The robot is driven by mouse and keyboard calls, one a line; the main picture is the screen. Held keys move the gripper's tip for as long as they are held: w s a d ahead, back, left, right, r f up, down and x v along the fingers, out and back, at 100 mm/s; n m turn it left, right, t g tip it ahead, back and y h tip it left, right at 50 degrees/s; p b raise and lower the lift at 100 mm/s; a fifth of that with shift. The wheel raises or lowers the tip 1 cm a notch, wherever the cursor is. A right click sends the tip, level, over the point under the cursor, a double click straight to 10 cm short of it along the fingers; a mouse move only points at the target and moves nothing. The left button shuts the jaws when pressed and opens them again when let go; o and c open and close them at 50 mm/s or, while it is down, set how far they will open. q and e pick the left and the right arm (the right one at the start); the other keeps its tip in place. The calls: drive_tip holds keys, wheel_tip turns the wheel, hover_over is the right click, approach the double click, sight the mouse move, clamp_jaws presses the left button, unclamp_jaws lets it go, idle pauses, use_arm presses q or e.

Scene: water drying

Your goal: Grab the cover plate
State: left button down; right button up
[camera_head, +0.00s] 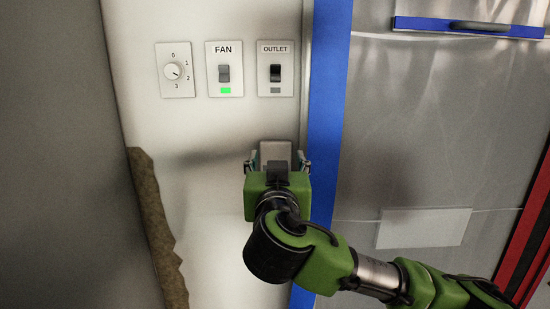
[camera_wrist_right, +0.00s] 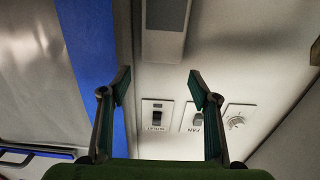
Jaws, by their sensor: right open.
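A grey, box-like plate, which looks like the cover plate (camera_head: 275,152), is on the pale wall panel below the OUTLET switch. It also shows at the top of the right wrist view (camera_wrist_right: 163,42). My right gripper (camera_head: 277,164) is in front of the wall at this plate, with one finger on each side of it in the head view. In the right wrist view the right gripper's fingers (camera_wrist_right: 158,84) are spread apart with nothing between them, and the plate lies beyond the tips. The gripper hides the plate's lower part in the head view. My left gripper is not in view.
Above are a dial (camera_head: 176,70), a FAN switch (camera_head: 224,72) with a green light, and an OUTLET switch (camera_head: 276,72) with a grey indicator. A blue vertical strip (camera_head: 328,110) runs close right of the gripper.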

sight(276, 148)
drive_tip(key=w, duration=0.3)
drive_tip(key=shift+p, duration=0.4)
drive_tip(key=w+p, duration=0.3)
drive_tip(key=w, duration=0.1)
drive_tip(key=shift+w+a+f+p, duration=0.1)
drive_tip(key=shift+p, duration=0.25)
drive_tip(key=shift+w+f, duration=0.2)
drive_tip(key=shift+w, duration=0.3)
drive_tip(key=c, duration=0.8)
